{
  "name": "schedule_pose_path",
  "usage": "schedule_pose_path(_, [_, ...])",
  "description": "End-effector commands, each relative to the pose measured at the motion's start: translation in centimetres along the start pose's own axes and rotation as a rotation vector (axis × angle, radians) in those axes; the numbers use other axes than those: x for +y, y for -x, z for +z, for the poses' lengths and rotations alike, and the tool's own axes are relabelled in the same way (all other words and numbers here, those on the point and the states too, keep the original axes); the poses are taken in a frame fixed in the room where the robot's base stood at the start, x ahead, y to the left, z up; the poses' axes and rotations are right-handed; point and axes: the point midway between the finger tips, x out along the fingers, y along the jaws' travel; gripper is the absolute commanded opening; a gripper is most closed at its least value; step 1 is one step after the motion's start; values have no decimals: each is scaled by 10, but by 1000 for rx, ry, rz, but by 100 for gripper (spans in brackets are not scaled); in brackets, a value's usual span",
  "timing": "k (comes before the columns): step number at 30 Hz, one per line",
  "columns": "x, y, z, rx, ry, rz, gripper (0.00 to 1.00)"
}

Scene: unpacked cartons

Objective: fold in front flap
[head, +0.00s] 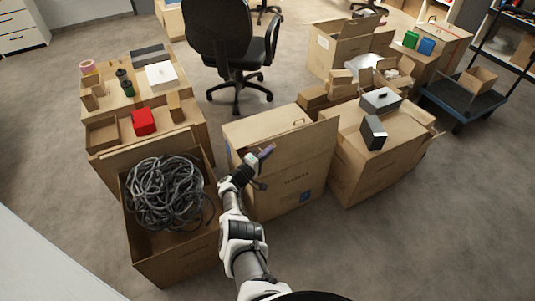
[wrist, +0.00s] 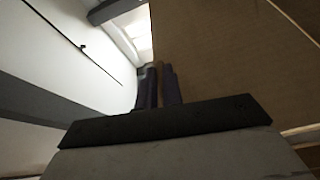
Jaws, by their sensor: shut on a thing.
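The middle brown carton (head: 290,190) stands upright on the floor, with print and a small blue label on its near face. Its front flap (head: 305,145) is raised along the near side, its upper edge running up to the right. My gripper (head: 265,152) is at the left part of this flap, its purple-grey fingers shut on the flap's edge. In the wrist view the fingers (wrist: 159,86) are close together with a thin tan strip between them. The flap's brown board (wrist: 225,60) fills the right of that view. The inside of the carton is mostly hidden.
Left of it is an open carton (head: 146,252) full of grey cable (head: 165,193). An office chair (head: 232,45) is behind. Floor is bare at the right front.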

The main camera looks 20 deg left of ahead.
Motion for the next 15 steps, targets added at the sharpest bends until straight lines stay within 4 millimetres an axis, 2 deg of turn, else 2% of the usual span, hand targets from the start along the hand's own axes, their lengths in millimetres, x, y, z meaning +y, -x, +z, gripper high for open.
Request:
schedule_pose_path(1, [10,-4,-3,-3,-9,18,0])
schedule_pose_path(2, [10,-4,-3,-3,-9,19,0])
schedule_pose_path(3, [11,-4,-3,-3,-9,19,10])
schedule_pose_path(8, [9,-4,-3,-3,-7,15,30])
schedule_pose_path(15, [5,-2,-1,-1,-4,9,30])
